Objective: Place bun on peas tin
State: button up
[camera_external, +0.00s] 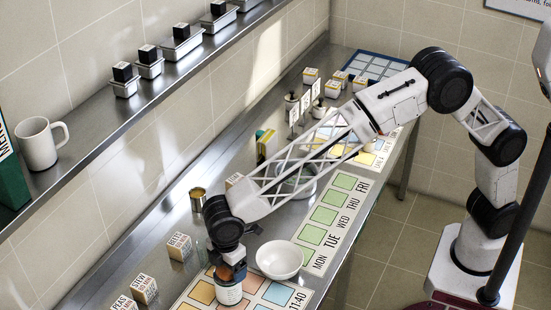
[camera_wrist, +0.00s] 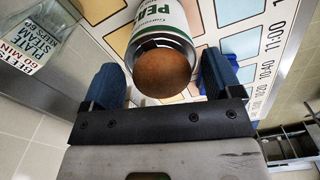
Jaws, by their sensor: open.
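The round brown bun (camera_wrist: 163,73) sits at the top end of the peas tin (camera_wrist: 160,17) and appears to rest on it. The tin has a white and green label. In the external view the tin (camera_external: 229,294) stands upright on the coloured chart, with part of the bun (camera_external: 223,272) showing above it. My gripper (camera_wrist: 161,66) is open, with one blue finger on each side of the bun and a narrow gap at both sides. In the external view my gripper (camera_external: 232,264) is directly over the tin and hides part of the bun.
A white bowl (camera_external: 279,261) stands close to the right of my gripper. A labelled block (camera_external: 179,246) and an open gold tin (camera_external: 197,198) are to the left and behind. The coloured chart (camera_external: 277,293) lies under the tin. A wall shelf (camera_external: 118,105) runs along the left.

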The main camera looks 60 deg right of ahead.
jog(key=shift+r, duration=0.1)
notch_tip(320, 180, up, 12)
dwell(0.7)
dwell(0.8)
jog(key=s+d+r+m, duration=0.2)
jog(key=d+r, duration=0.1)
jog(key=d, duration=1)
jog(key=s+d+r+m+t, duration=0.1)
jog(key=s+d+r+m, duration=0.25)
jog(key=d, duration=0.95)
jog(key=s+d+r+m, duration=0.2)
jog(key=d+r, duration=0.1)
jog(key=d, duration=1)
jog(key=s+d+f+m+t, duration=0.1)
jog(key=s+d+m, duration=0.3)
jog(key=s+d, duration=0.95)
jog(key=s+d+f+m, duration=0.2)
jog(key=s+d+f, duration=0.1)
jog(key=s+d, duration=0.2)
jog(key=s+d+f+m, duration=0.1)
jog(key=s+d+f, duration=0.2)
jog(key=s+d, duration=0.3)
jog(key=s, duration=0.3)
jog(key=shift+d+f+m+t, duration=0.15)
jog(key=shift+f+m+t, duration=0.1)
jog(key=shift+m+t, duration=0.1)
